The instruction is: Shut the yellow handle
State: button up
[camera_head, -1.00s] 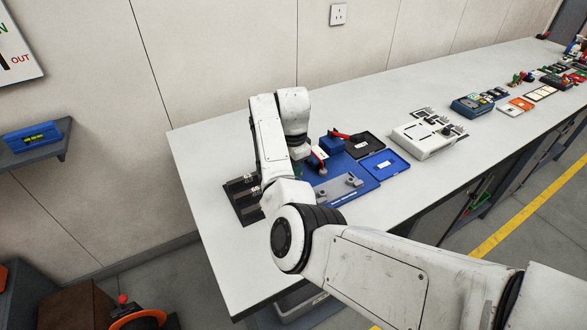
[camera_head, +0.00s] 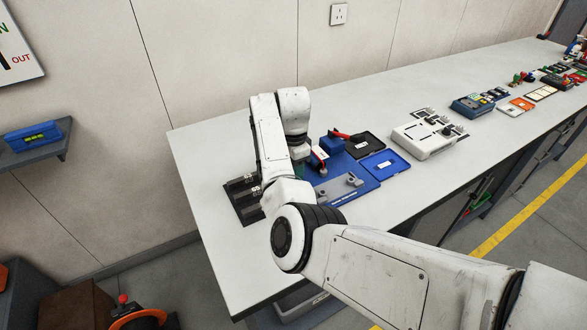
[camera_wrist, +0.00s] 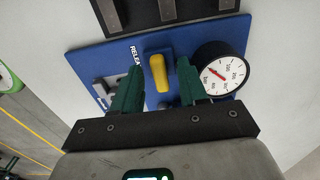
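In the wrist view the yellow handle (camera_wrist: 159,74) stands on a blue board (camera_wrist: 92,58) beside a round pressure gauge (camera_wrist: 221,73) with a red needle. My gripper (camera_wrist: 157,84) has two green fingers, apart, one to each side of the handle. The handle shows between them, with gaps on both sides. In the head view my gripper is over the left part of the blue board (camera_head: 362,187), where my arm hides the handle. The gripper's fingertips are mostly hidden there.
A black slotted tray (camera_head: 247,208) lies left of the board. A black tray (camera_head: 370,146) and a blue tray (camera_head: 393,163) lie to its right, then a white device (camera_head: 424,139). The bench (camera_head: 222,243) has bare room in front and behind.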

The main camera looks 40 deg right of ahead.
notch_tip(320, 180, up, 11)
jog(key=b, duration=0.1)
dwell(0.6)
jog(key=shift+f, duration=0.2)
dwell(0.4)
